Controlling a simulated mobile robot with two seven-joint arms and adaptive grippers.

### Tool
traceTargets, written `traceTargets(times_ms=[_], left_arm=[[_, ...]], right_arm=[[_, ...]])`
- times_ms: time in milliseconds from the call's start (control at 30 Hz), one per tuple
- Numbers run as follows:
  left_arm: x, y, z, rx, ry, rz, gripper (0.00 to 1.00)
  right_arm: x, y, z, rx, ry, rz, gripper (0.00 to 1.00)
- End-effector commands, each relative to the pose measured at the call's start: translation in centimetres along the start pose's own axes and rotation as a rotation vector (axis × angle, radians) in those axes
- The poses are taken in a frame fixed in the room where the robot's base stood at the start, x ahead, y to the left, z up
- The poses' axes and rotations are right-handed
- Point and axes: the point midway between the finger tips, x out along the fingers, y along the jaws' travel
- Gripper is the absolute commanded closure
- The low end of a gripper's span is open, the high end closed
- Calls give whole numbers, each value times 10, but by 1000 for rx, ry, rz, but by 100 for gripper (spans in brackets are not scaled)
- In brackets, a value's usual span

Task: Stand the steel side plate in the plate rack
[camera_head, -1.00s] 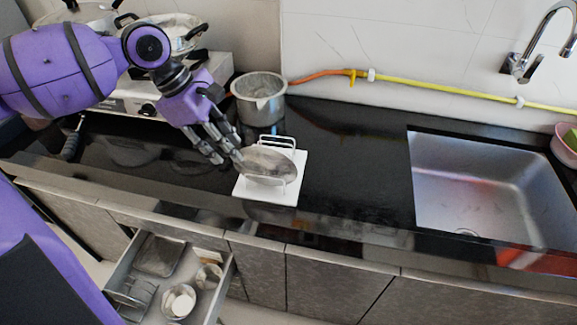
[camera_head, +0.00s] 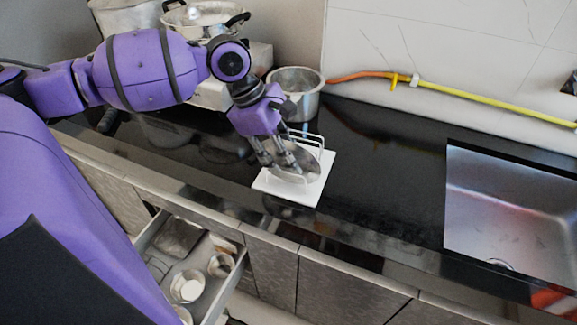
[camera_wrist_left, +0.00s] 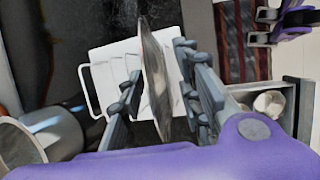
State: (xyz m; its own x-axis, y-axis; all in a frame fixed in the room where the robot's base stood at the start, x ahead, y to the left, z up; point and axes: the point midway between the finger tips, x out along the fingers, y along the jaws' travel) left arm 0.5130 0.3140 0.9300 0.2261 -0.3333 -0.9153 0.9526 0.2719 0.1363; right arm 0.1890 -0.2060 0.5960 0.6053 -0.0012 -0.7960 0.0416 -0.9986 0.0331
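The steel side plate (camera_head: 312,172) stands on edge, slightly tilted, between the wire loops of the white plate rack (camera_head: 320,199) on the black counter. My left gripper (camera_head: 279,165) reaches down at the plate, partly covering it. In the left wrist view the plate (camera_wrist_left: 155,75) shows nearly edge-on between the spread fingers of my left gripper (camera_wrist_left: 158,85), with a narrow gap visible on each side. The rack (camera_wrist_left: 110,55) lies beyond the fingertips there. The plate's lower edge is hard to see.
A steel pot (camera_head: 297,93) stands close behind the rack. The sink (camera_head: 510,210) is to the right, with bare counter between. A drawer (camera_head: 232,280) holding several vessels is open below the counter. A yellow hose (camera_head: 480,101) runs along the wall.

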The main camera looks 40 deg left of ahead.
Motion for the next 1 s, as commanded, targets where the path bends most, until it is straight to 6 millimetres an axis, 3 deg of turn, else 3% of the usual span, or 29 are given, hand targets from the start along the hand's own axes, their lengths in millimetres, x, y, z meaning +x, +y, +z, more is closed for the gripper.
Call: traceTargets(times_ms=[233,467,1000], left_arm=[[1,0,0,0,0,2,69],[1,0,0,1,0,1,99],[-6,2,3,2,0,4,100]], right_arm=[[3,0,-6,-2,11,-2,71],[2,0,-4,-2,7,0,71],[-3,2,4,0,-8,3,71]])
